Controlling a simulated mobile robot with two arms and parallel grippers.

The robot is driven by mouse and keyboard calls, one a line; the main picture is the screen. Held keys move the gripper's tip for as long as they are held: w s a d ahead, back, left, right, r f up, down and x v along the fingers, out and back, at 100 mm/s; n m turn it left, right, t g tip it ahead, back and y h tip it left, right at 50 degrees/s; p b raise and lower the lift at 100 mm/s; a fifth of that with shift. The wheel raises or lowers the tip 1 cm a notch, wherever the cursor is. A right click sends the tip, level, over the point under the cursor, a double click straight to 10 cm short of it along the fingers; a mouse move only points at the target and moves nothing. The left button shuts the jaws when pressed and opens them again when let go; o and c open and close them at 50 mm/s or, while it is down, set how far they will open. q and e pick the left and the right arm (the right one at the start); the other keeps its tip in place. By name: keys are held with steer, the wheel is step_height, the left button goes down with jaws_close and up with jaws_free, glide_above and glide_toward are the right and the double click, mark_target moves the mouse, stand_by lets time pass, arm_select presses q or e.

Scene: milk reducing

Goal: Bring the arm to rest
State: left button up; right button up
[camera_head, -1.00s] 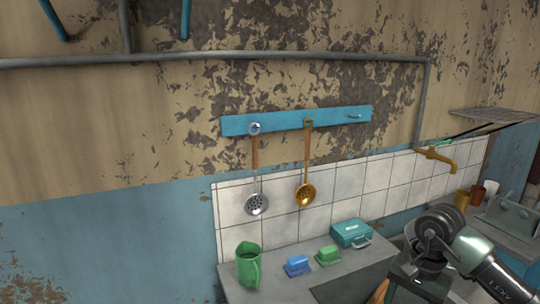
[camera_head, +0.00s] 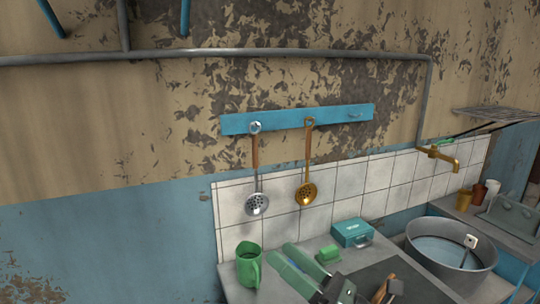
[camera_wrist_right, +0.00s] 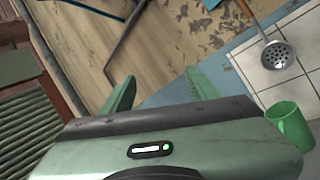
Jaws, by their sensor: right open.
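My right gripper (camera_head: 284,258), with pale green fingers, is low in the head view, in front of the counter. It is open and empty. In the right wrist view its two fingers (camera_wrist_right: 160,75) stand apart with only wall between them. A green jug (camera_head: 249,265) stands on the counter just left of the gripper in the head view. It also shows at the right of the wrist view (camera_wrist_right: 291,127). My left gripper is not in view.
A round metal basin (camera_head: 450,262) stands under the brass tap (camera_head: 440,156). A silver skimmer (camera_head: 257,203) and a brass one (camera_head: 306,193) hang from the blue rail (camera_head: 275,121).

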steer(key=w+d+f+m+t+h, duration=0.1)
steer(key=d+f+m+t+h, duration=0.15)
steer(key=d+m+h, duration=0.4)
steer(key=w+d+f+m+t+h, duration=0.1)
steer(key=d+f+m+h, duration=0.25)
steer(key=m, duration=0.65)
steer(key=d+f+m+t+h, duration=0.2)
steer(key=d+f+m+h, duration=0.2)
steer(key=m+h, duration=0.3)
steer(key=s+d+f+m+g+h, duration=0.2)
steer(key=s+d+f+m+g, duration=0.25)
steer(key=f+m, duration=0.45)
steer(key=s+a+f+m+g+y, duration=0.1)
steer(key=s+f+m+g, duration=0.35)
steer(key=s+f, duration=0.5)
steer(key=s+f+m+g, duration=0.3)
steer(key=s+f+g, duration=0.3)
steer(key=s, duration=0.6)
step_height(320, 180, down, 27)
steer(key=s+g, duration=0.2)
steer(key=s, duration=0.1)
steer(key=s+d+f+n, duration=0.1)
steer(key=s+d+f, duration=0.1)
steer(key=s+f, duration=1.2)
steer(key=shift+s+d+f+g, duration=0.3)
steer(key=shift+s+g, duration=0.05)
steer(key=shift+s, duration=0.55)
